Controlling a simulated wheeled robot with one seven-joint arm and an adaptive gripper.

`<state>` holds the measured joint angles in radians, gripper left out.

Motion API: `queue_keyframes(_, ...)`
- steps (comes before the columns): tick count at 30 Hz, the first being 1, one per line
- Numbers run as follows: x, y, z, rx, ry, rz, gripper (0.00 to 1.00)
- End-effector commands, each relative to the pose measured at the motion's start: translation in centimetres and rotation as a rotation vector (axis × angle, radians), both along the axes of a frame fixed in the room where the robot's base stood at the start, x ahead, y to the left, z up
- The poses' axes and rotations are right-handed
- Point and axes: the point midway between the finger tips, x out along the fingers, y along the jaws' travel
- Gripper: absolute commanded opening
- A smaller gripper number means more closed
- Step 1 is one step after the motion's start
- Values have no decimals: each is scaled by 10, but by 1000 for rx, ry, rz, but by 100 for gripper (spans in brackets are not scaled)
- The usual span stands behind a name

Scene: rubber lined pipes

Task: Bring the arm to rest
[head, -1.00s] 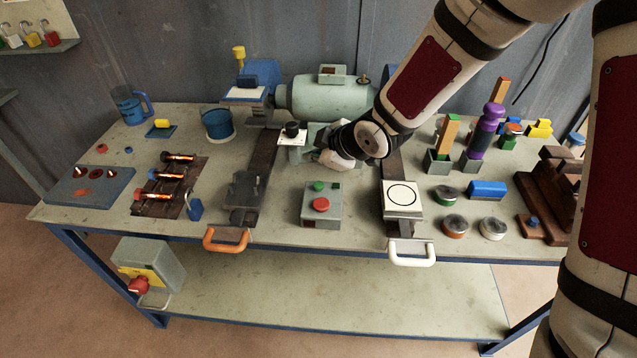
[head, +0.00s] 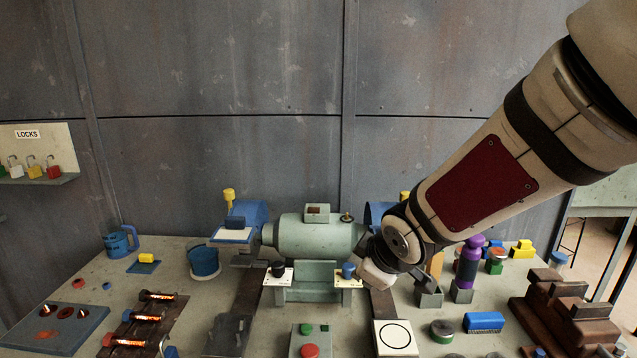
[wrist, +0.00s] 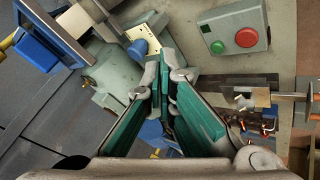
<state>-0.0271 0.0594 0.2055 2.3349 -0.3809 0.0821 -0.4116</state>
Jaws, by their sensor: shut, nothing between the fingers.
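My arm reaches in from the upper right of the head view. My gripper (head: 374,277) is at its end, partly hidden behind the wrist, just in front of the right end of the green motor (head: 312,236). In the wrist view my gripper (wrist: 164,62) shows its green-padded fingers brought together, with nothing held. The motor also shows in the wrist view (wrist: 112,72), left of the fingers. I cannot tell whether the gripper touches anything.
The bench (head: 255,335) is crowded. A button box (head: 310,340) stands in front of the motor. A purple-topped bottle (head: 470,262), a blue block (head: 484,321) and a brown stepped rack (head: 575,310) are to the right. A blue cup (head: 204,263) is left.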

Motion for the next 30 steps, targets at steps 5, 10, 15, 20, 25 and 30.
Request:
queue_keyframes(5, -51, -51, 45, 42, 41, -261, 0)
queue_keyframes(10, -112, -85, 72, 127, 96, -494, 0)
queue_keyframes(15, -177, -102, 87, 244, 160, -696, 0)
queue_keyframes(20, -225, -106, 90, 341, 220, -821, 0)
queue_keyframes(25, -249, -105, 90, 395, 257, -878, 0)
queue_keyframes(30, -253, -105, 90, 402, 265, -888, 0)
